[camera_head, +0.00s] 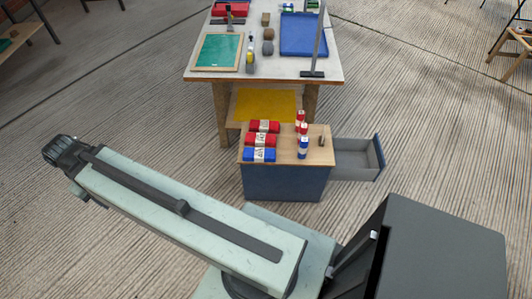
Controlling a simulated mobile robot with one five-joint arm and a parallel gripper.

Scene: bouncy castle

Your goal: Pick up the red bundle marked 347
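Two red bundles with pale label bands lie on the wooden top of a small dark blue cabinet (285,183). The far red bundle (254,126) and the nearer red bundle (253,140) lie one in front of the other at the left of the top. The numbers on their labels are too small to read, so I cannot tell which is 347. A blue bundle (250,155) with a similar band lies in front of them. My pale green arm reaches to the left, ending in a dark joint, apart from the cabinet. No gripper fingers show.
An open drawer (357,160) sticks out right. Behind is a workbench (275,75) with a green board (217,52) and blue tray (298,37). Floor left of the cabinet is clear.

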